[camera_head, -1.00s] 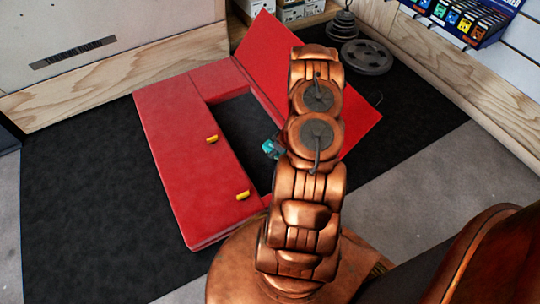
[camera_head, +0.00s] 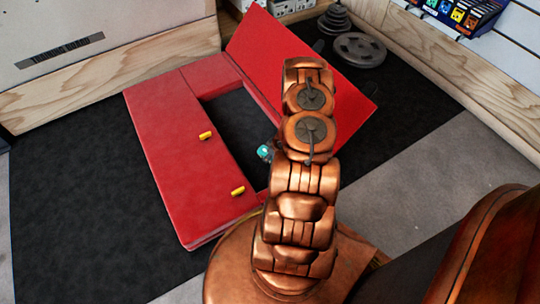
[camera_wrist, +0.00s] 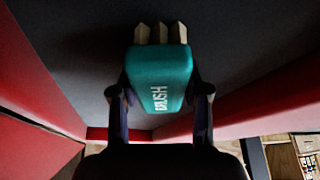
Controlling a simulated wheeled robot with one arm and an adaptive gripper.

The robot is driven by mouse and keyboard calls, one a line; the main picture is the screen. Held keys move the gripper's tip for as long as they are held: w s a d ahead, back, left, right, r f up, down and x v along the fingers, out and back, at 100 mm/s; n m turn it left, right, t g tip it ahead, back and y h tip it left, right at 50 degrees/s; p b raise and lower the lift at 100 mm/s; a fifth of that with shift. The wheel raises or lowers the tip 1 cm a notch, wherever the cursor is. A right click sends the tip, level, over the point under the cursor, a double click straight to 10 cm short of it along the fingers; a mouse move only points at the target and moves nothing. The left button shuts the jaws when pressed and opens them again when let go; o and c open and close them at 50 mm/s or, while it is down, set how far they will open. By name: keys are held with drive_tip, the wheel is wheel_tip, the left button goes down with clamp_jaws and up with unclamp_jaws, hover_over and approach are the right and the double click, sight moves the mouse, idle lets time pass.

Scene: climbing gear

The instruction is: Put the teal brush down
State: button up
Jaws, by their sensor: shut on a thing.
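The teal brush (camera_wrist: 160,75) is between the two dark fingers of my gripper (camera_wrist: 160,96) in the wrist view. The fingers are shut on its sides. Its pale blocky end points away from me, and white lettering shows on its teal face. In the head view only a small teal part of the brush (camera_head: 265,152) shows, left of my copper arm, over the dark opening in the red structure (camera_head: 175,160). My arm hides the gripper there. I cannot tell whether the brush touches the floor below it.
Red walls of the structure stand close on both sides in the wrist view. Two yellow pieces (camera_head: 205,135) (camera_head: 238,190) sit on the red left panel. A red flap (camera_head: 300,65) slants up behind. Weight plates (camera_head: 360,50) lie at the back right. Dark floor (camera_head: 75,200) is clear on the left.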

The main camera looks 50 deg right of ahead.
drive_tip(key=o, duration=1.1)
drive_tip(key=p+v, duration=0.3)
drive_tip(key=v, duration=0.9)
drive_tip(key=shift+w+r, duration=0.15)
drive_tip(key=shift+r, duration=0.1)
drive_tip(key=a+r+m+g+h, duration=0.1)
drive_tip(key=a+r+g+h, duration=0.3)
drive_tip(key=r, duration=1)
drive_tip(key=a+r+g, duration=0.1)
drive_tip(key=a+r, duration=0.4)
drive_tip(key=r, duration=0.9)
drive_tip(key=s+a+r+g+y, duration=0.1)
drive_tip(key=s+a+r, duration=0.4)
drive_tip(key=s+a, duration=0.2)
drive_tip(key=s+a+r+g+y, duration=0.1)
drive_tip(key=s+a+r, duration=0.4)
drive_tip(key=a, duration=0.6)
drive_tip(key=s+a+r+g+y, duration=0.1)
drive_tip(key=s+a+r, duration=0.5)
drive_tip(key=s+a, duration=0.2)
drive_tip(key=shift+s+a+y, duration=0.35)
drive_tip(key=shift+a+y, duration=0.05)
drive_tip(key=shift+a, duration=0.6)
